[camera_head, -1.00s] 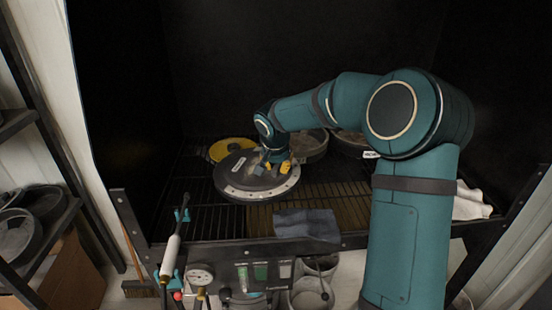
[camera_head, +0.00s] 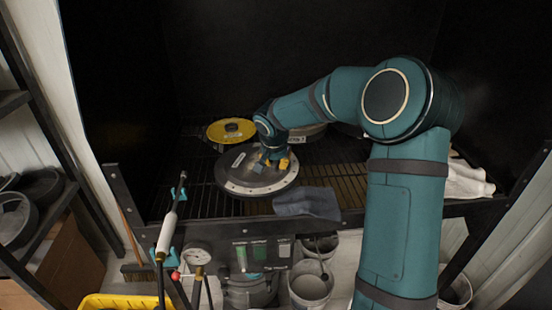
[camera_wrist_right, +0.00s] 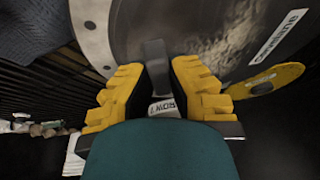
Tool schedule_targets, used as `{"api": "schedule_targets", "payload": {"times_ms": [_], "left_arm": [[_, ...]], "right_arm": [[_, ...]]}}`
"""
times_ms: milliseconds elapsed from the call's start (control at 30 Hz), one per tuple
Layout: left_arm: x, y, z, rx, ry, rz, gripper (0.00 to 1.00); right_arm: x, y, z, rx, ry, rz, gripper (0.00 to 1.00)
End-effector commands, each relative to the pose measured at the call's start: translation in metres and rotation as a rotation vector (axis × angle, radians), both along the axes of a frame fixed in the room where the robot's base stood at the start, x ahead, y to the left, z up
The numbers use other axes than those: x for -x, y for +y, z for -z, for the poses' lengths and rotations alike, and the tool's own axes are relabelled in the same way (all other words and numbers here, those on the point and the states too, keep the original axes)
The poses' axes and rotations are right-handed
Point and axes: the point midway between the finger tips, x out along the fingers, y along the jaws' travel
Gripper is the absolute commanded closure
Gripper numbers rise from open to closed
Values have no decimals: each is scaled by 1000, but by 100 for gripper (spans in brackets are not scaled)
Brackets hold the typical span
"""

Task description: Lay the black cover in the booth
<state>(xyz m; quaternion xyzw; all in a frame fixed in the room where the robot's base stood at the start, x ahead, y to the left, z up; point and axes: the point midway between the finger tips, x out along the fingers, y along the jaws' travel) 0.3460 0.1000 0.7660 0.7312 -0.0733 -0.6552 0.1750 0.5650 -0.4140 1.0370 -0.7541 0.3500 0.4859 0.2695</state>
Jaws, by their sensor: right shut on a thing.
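The black cover (camera_head: 240,178) is a dark round disc with a pale, bolted rim and a small label. It lies flat inside the dark booth (camera_head: 300,70), at or just above the slatted grate (camera_head: 330,168); I cannot tell whether it touches. My right gripper (camera_head: 274,158) is over the cover, shut on its raised grip. In the right wrist view the yellow fingers of my right gripper (camera_wrist_right: 157,78) close on a dark upright tab, with the cover's dark face (camera_wrist_right: 215,35) beyond. My left gripper is not in view.
A yellow disc (camera_head: 230,130) lies behind the cover, and a round pan (camera_head: 306,133) is partly hidden by my arm. A blue-grey cloth (camera_head: 307,203) lies at the booth's front edge. A spray wand (camera_head: 166,232) and gauge (camera_head: 196,257) stand in front.

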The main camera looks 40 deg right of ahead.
Motion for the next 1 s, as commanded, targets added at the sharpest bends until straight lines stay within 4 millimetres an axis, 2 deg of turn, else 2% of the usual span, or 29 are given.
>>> {"api": "schedule_targets", "payload": {"times_ms": [900,933,967,1000], "left_arm": [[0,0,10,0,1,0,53],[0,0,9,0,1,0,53],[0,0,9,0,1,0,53],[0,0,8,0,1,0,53]], "right_arm": [[0,0,8,0,-3,-1,100],[0,0,7,0,-3,0,72],[0,0,7,0,-3,-1,62],[0,0,7,0,-3,-1,58]]}}
